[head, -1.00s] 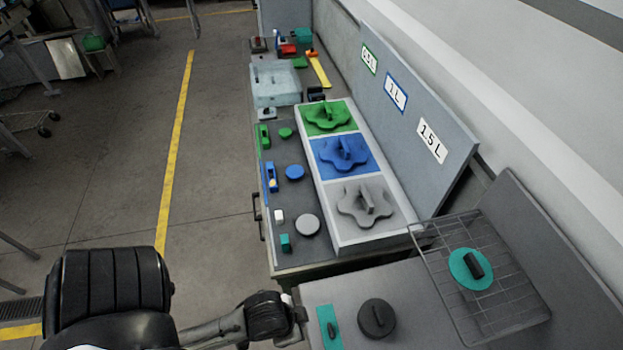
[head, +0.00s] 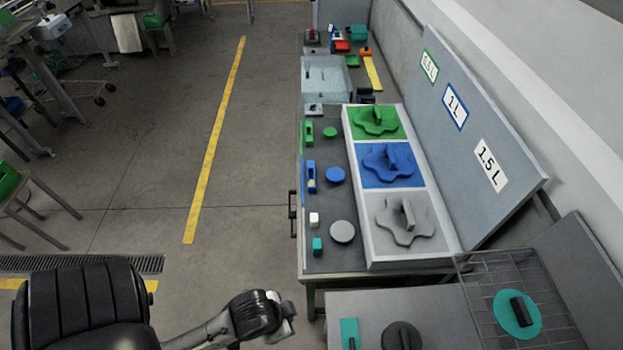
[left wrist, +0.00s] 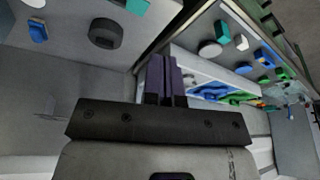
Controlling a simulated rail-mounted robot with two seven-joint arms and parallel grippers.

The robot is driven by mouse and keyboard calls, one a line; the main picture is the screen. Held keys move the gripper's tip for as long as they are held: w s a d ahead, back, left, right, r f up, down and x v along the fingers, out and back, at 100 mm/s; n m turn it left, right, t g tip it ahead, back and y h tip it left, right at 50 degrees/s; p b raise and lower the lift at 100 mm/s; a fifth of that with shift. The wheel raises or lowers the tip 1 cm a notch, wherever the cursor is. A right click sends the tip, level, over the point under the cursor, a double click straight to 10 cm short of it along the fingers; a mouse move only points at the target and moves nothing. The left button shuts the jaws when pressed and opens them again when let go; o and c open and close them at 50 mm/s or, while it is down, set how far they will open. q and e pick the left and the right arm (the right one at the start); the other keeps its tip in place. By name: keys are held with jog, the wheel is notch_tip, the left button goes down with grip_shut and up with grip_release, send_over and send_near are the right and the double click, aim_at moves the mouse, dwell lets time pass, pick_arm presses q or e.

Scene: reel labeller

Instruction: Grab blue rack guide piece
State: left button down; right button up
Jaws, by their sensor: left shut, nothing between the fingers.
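A blue lobed piece with an upright grip (head: 388,162) sits on the blue middle section of the white rack (head: 433,240) in the head view. My left gripper (head: 286,312) is in front of the bench, low in the picture and apart from both blue pieces. In the left wrist view its dark fingers (left wrist: 165,82) are together and empty, with blue shapes (left wrist: 212,90) partly hidden beyond them. My right gripper is not in view.
Green (head: 376,122) and grey (head: 404,220) lobed pieces flank the blue one. A blue disc (head: 335,175) and a grey disc (head: 342,232) lie left of the rack. A wire rack (head: 480,300) stands lower right. The floor (head: 150,190) left of the bench is clear.

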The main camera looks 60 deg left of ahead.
pick_arm(q)
jog(key=shift+a, duration=0.1)
jog(key=c, duration=0.5)
grip_release()
